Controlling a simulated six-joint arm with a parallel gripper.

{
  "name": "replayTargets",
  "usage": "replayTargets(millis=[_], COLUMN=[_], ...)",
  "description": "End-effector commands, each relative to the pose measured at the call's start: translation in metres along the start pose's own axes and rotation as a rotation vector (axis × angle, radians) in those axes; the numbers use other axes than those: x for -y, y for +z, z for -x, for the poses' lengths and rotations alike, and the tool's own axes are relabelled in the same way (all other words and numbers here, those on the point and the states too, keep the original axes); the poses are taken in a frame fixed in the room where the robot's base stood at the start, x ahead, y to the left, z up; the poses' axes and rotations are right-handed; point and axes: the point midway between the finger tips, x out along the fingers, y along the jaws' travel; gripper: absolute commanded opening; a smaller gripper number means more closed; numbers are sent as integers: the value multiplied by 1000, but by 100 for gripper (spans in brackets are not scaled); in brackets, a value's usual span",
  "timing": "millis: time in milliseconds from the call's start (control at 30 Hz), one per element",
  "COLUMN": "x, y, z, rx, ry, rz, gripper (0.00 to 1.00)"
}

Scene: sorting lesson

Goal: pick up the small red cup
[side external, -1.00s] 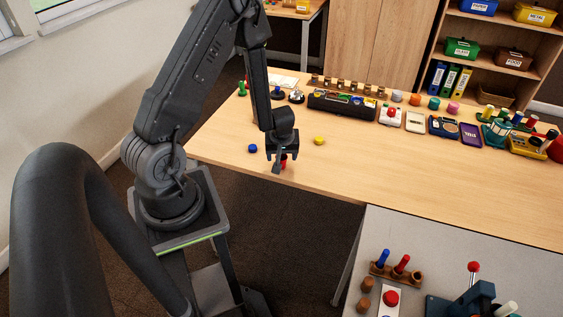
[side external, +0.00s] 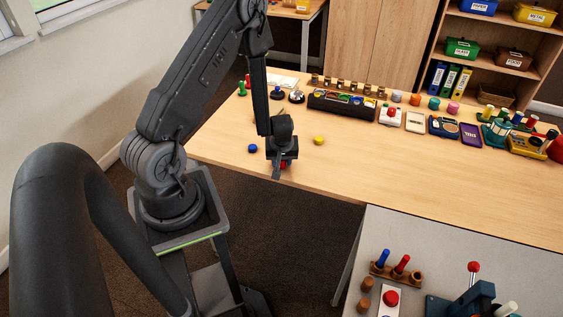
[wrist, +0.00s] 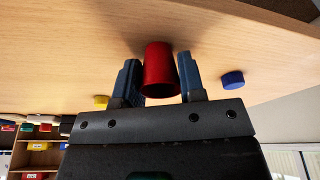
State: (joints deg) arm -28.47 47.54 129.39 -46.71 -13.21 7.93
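The small red cup (wrist: 160,70) stands between the two blue-grey fingers of my gripper in the wrist view. My gripper (side external: 280,167) is low over the near left edge of the wooden table. Its fingers are open, one on each side of the cup and close to it; contact cannot be made out. In the side view only a bit of the red cup (side external: 283,165) shows, the rest hidden by my gripper.
A blue disc (side external: 252,148) lies left of my gripper and a yellow disc (side external: 319,140) right of it. A black divided tray (side external: 342,105) and several small items line the table's far side. The table's middle right is clear.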

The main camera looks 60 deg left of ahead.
Motion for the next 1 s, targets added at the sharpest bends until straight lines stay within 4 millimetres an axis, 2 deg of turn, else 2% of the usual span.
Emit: replayTargets(millis=[33, 133, 667, 867, 1000], x=[0, 0, 0, 0, -1], y=[0, 0, -1, -5, -10], z=[0, 0, 3, 18, 35], rx=[0, 0, -1, -2, -3], ry=[0, 0, 0, 0, 1], rz=[0, 0, -1, 0, -1], gripper=[22, 14, 12, 12, 12])
